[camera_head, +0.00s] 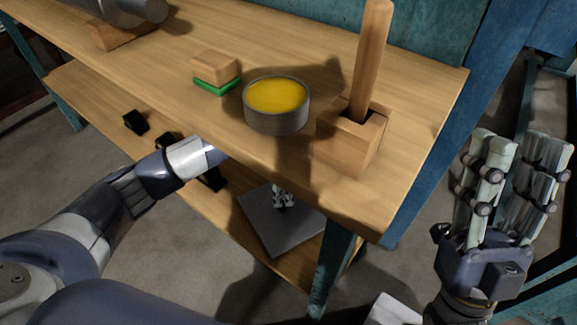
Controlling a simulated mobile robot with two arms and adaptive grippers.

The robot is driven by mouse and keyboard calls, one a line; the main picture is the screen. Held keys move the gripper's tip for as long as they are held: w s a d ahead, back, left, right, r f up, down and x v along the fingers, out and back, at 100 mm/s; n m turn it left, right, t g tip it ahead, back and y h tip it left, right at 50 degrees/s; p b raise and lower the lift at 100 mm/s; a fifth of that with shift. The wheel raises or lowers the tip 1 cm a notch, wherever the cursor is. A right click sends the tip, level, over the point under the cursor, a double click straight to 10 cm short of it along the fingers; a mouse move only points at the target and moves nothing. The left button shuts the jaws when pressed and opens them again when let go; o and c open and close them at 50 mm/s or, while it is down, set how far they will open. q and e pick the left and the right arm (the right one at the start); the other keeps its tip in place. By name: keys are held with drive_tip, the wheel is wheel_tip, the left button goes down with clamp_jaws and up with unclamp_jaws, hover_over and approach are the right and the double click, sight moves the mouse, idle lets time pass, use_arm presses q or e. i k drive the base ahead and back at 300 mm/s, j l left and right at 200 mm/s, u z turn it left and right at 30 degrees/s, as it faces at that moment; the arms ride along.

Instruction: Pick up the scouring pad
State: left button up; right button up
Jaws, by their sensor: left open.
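A flat green pad (218,86), which looks like the scouring pad, lies on the workbench top under a tan block (215,67). Only its green edge shows. My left arm reaches in from the left and passes beneath the tabletop's front edge. What look like the fingers of my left gripper (282,196) show below that edge, over a grey square plate on the lower shelf; most of this gripper is hidden. It is open and apart from the green pad. My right gripper (517,143) is open and empty, to the right of the bench.
A round tin with yellow contents (277,98) stands right of the pad. A wooden block with an upright handle (352,138) stands near the bench's right end. A grey roll (125,10) is at the back left. The grey plate (262,228) lies below.

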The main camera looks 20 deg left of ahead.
sight(215, 72)
drive_tip(key=k, duration=1)
